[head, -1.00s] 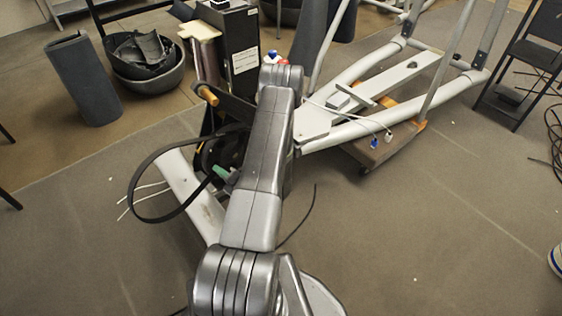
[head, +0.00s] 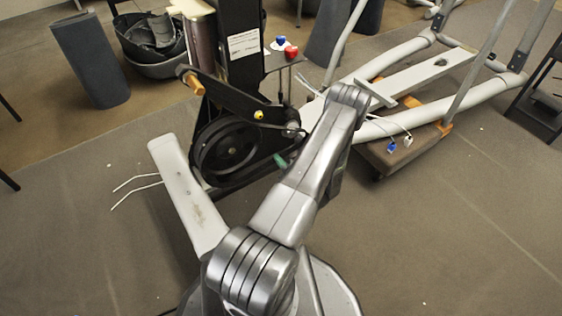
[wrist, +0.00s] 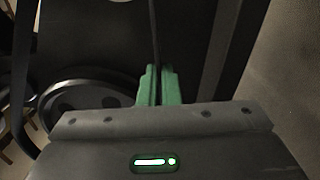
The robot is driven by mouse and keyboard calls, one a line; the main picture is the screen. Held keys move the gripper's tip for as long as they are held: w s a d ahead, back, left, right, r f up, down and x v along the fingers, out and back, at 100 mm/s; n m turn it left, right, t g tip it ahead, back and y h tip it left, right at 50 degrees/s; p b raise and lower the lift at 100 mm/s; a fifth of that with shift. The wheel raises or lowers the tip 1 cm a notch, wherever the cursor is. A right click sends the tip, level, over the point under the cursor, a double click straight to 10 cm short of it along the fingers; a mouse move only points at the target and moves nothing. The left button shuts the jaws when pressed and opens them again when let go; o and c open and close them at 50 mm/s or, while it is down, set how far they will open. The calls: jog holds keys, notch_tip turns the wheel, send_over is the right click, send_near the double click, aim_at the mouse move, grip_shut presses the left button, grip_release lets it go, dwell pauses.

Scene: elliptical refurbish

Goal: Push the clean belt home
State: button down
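The black drive pulley (head: 228,150) stands on the elliptical's frame in the head view, left of my arm. Its dark rim also shows at the left in the wrist view (wrist: 85,100). My gripper (wrist: 158,88) has green fingertips close together, with a thin dark strip between them. This strip, seen edge-on and running upward, looks like the clean belt (wrist: 156,38). In the head view a green fingertip (head: 281,160) shows just right of the pulley; my arm hides the rest. I cannot tell the belt from the pulley's dark rim there, or how it is seated.
A black lever with an orange end (head: 194,84) sits above the pulley. A pale floor beam (head: 188,196) lies to the left with loose white wires. Red and blue connectors (head: 286,47) are behind. A wheeled dolly (head: 400,155) supports the long frame at right.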

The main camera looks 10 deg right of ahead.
jog(key=shift+x, duration=2.15)
jog(key=shift+a, duration=0.1)
jog(key=shift+w+a+b, duration=0.15)
jog(key=shift+w+b, duration=0.15)
dwell(0.5)
jog(key=c, duration=1.6)
grip_release()
jog(key=shift+o, duration=0.2)
jog(key=p+v, duration=0.3)
jog(key=v, duration=1.1)
